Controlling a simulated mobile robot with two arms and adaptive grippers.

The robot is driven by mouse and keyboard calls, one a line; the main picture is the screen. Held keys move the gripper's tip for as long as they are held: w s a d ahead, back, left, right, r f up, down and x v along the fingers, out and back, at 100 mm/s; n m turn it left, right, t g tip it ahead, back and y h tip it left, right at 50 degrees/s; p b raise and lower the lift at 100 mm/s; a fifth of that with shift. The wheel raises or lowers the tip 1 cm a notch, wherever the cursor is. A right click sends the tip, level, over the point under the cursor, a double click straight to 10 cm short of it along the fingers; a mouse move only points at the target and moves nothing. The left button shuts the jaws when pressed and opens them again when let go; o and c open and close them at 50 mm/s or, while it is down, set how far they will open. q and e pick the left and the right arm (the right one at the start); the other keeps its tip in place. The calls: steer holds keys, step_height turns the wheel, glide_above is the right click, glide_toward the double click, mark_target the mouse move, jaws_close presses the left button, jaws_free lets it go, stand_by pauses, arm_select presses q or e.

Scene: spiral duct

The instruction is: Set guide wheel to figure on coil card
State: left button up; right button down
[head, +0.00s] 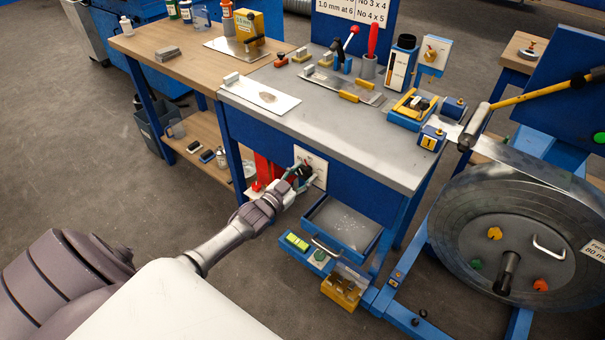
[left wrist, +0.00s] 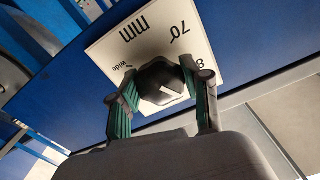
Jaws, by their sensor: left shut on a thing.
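The guide wheel, a black knob (left wrist: 158,80) with a white pointer mark, sits on a white dial plate (left wrist: 120,42) on the bench's blue front. In the left wrist view the plate, seen turned over, shows "70", "mm", "Wide" and part of a figure starting with 8. My left gripper (head: 297,179) is shut on the knob, its green-padded fingers (left wrist: 160,105) on either side; they hide part of the dial. The coil card (head: 594,252), a white label on the grey coil (head: 460,215) at the right, reads "80 mm". My right gripper is out of view.
The grey bench top (head: 350,140) above holds a white sheet (head: 258,96), several tools and a blue-and-yellow guide unit (head: 411,108). The floor at left is clear.

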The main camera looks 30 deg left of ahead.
arm_select(q)
steer(key=n, duration=0.5)
steer(key=shift+n, duration=0.4)
stand_by(0.3)
steer(key=o, duration=1.2)
steer(key=shift+c, duration=0.2)
steer(key=shift+s, duration=0.2)
steer(key=s, duration=1.1)
steer(key=shift+s+a, duration=0.3)
steer(key=shift+a, duration=0.1)
